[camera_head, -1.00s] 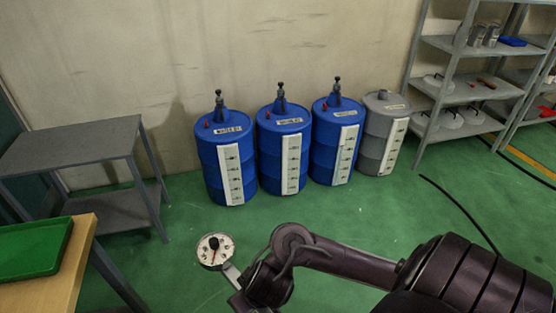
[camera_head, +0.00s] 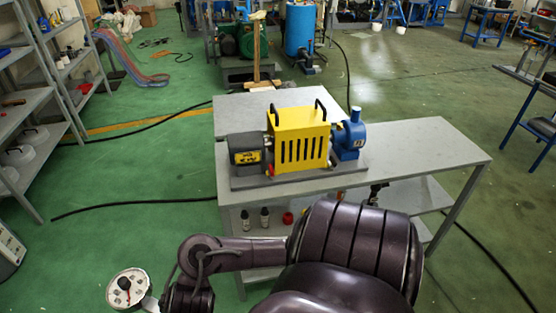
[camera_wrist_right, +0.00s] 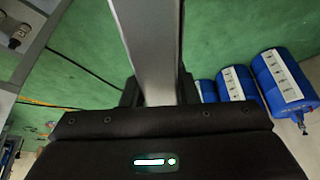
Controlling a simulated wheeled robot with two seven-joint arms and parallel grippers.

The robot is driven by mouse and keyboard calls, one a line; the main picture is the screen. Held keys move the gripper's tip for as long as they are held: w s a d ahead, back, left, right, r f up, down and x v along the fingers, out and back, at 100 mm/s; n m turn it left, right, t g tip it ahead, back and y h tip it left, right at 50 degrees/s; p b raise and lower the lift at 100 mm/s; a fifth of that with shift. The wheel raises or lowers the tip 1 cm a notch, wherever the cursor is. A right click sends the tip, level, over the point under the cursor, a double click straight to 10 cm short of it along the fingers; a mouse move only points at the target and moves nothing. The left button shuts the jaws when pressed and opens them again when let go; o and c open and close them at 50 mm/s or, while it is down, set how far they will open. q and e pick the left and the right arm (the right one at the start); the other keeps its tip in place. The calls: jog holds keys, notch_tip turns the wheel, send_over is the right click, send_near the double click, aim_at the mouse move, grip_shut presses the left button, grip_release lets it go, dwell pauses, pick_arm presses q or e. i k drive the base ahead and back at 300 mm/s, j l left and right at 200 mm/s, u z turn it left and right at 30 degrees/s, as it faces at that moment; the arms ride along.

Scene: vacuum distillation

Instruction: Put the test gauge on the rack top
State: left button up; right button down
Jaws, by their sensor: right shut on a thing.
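The test gauge (camera_head: 127,289) has a round white dial with a red and black centre and shows at the lower left of the head view. It is held in the air above the green floor, at the end of my right arm. My right gripper (camera_wrist_right: 158,92) is shut on the gauge's flat grey bar (camera_wrist_right: 148,40), which runs up out of the right wrist view; the dial is out of that view. My left gripper is not in view. Which piece is the rack cannot be told from these frames.
A grey bench (camera_head: 420,150) carries a yellow-covered pump (camera_head: 298,140), with bottles (camera_head: 265,217) on its lower shelf. Grey shelving (camera_head: 28,105) stands at the left. Blue drums (camera_wrist_right: 270,75) show in the right wrist view. A black cable (camera_head: 130,204) lies on the floor.

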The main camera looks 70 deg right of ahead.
aim_at(411, 141)
jog(key=l+z, duration=0.2)
jog(key=z, duration=0.25)
jog(key=l+z, duration=0.2)
jog(key=z, duration=0.2)
jog(key=l+z, duration=0.2)
jog(key=z, duration=0.25)
jog(key=l+z, duration=0.15)
jog(key=z, duration=0.25)
jog(key=i+l, duration=0.15)
jog(key=l, duration=0.2)
jog(key=i+l, duration=0.2)
jog(key=l, duration=0.2)
jog(key=i+l, duration=0.15)
jog(key=l, duration=0.2)
jog(key=i+l, duration=0.15)
jog(key=l, duration=0.2)
jog(key=i+l, duration=0.2)
jog(key=l, duration=0.15)
jog(key=i+l, duration=0.15)
jog(key=l, duration=0.25)
jog(key=i+l, duration=0.15)
jog(key=l, duration=0.2)
jog(key=i+l, duration=0.2)
jog(key=l, duration=0.15)
